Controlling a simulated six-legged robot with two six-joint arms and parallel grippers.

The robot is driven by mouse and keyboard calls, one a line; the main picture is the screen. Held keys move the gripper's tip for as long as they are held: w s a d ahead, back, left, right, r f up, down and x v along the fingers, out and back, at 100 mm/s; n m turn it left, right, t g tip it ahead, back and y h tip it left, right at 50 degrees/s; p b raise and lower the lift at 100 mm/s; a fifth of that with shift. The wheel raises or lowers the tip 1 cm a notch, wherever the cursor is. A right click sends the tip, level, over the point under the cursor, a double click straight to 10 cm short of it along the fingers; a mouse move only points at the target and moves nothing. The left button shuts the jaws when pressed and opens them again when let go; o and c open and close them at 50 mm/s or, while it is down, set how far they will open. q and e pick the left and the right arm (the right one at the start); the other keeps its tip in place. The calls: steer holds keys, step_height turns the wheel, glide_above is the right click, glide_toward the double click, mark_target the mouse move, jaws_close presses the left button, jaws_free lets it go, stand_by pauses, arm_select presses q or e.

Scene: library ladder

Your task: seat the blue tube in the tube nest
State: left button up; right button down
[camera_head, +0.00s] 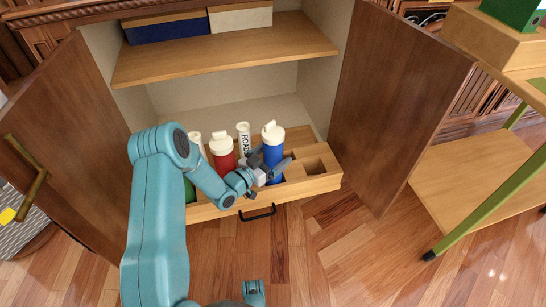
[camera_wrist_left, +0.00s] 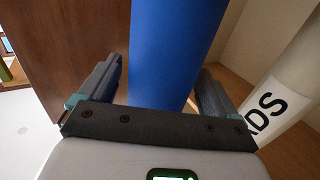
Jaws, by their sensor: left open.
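The blue tube (camera_head: 272,153) with a white cap stands upright in the wooden tube nest (camera_head: 312,186), a pull-out tray with square compartments. Its lower end is hidden by the tray and my gripper. My left gripper (camera_head: 273,172) is open at the blue tube, with its fingers either side of it. In the left wrist view the blue tube (camera_wrist_left: 172,50) rises between the two spread fingers (camera_wrist_left: 160,90), with a gap visible on the left side. I cannot tell whether the tube is fully down in its compartment.
A red tube (camera_head: 222,155) and a white lettered tube (camera_head: 243,140) stand left of the blue one; another white tube and a green one are partly hidden. Empty compartments lie to the right. Open cabinet doors (camera_head: 400,95) flank the tray; a shelf (camera_head: 225,55) is above.

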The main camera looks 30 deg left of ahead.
arm_select(q)
step_height(320, 180, up, 18)
steer(key=p, duration=0.6)
steer(key=shift+p, duration=0.35)
steer(key=shift+r, duration=0.25)
arm_select(e)
steer(key=s+a+r+g, duration=0.1)
steer(key=s+r, duration=0.3)
steer(key=r, duration=0.3)
steer(key=shift+s+r+g, duration=0.2)
steer(key=shift+s+g, duration=0.1)
steer(key=shift+g, duration=0.1)
